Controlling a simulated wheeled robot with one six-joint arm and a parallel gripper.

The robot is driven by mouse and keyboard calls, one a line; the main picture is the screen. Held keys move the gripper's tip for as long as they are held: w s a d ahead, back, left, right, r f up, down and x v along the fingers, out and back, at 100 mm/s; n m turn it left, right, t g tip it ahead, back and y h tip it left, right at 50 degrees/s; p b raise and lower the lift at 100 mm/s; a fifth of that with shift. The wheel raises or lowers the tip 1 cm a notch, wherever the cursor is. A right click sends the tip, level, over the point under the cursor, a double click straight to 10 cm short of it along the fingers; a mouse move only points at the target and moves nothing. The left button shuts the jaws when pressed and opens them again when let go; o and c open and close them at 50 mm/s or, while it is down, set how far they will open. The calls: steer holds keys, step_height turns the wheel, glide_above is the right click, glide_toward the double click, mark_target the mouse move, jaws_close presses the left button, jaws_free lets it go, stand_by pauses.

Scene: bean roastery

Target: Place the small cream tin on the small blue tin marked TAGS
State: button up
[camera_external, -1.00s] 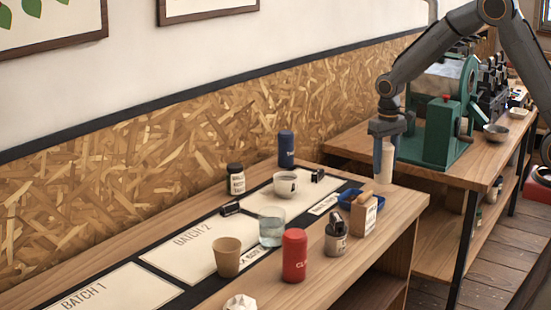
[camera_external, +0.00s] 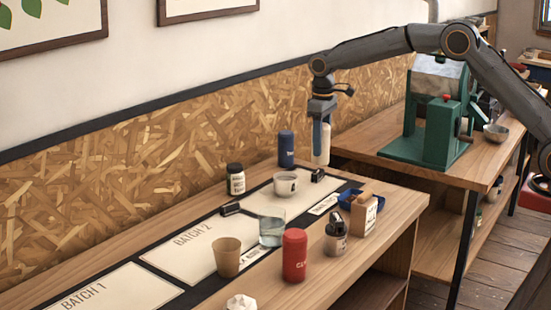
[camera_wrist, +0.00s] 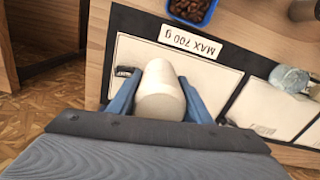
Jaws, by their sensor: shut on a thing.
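The small cream tin (camera_external: 321,148) is held upright in my gripper (camera_external: 321,128), above the far right part of the counter. In the wrist view the cream tin (camera_wrist: 160,92) sits between the two blue fingers of my gripper (camera_wrist: 160,100), which are shut on it. The small blue tin (camera_external: 286,149) stands upright at the back of the counter, a little left of and lower than the held tin. Its white lettering is only partly readable. The blue tin is not visible in the wrist view.
A dark jar (camera_external: 235,179) and a white cup (camera_external: 285,184) stand near the blue tin. A water glass (camera_external: 271,228), brown cup (camera_external: 227,257), red tin (camera_external: 294,255), small canister (camera_external: 336,238) and blue tray (camera_wrist: 187,20) are nearer the front. The chipboard wall (camera_external: 150,160) rises behind.

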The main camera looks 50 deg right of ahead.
step_height(320, 180, down, 10)
steer(key=p, duration=0.3)
steer(key=shift+w+a+r, duration=0.1)
steer(key=shift+r, duration=0.05)
steer(key=shift+f, duration=0.2)
steer(key=o, duration=1.2)
steer(key=shift+o, duration=0.2)
step_height(320, 180, up, 12)
steer(key=b, duration=0.3)
steer(key=shift+r+b, duration=0.15)
steer(key=shift+b, duration=0.25)
steer(key=s+d+f, duration=0.2)
steer(key=s+d, duration=0.1)
steer(key=s, duration=0.6)
steer(key=s+d+f+m, duration=0.1)
steer(key=s+d, duration=0.3)
steer(key=s, duration=0.5)
steer(key=shift+f, duration=0.8)
steer(key=shift+o, duration=0.5)
steer(key=s+d+f, duration=0.1)
steer(key=s+f, duration=0.2)
steer(key=s, duration=0.7)
steer(key=s+d+f, duration=0.2)
steer(key=s+f, duration=0.1)
steer(key=s, duration=0.8)
steer(key=shift+s+d+m+t, duration=0.15)
steer(key=shift+d+m+t, duration=0.1)
steer(key=shift+m+t, duration=0.15)
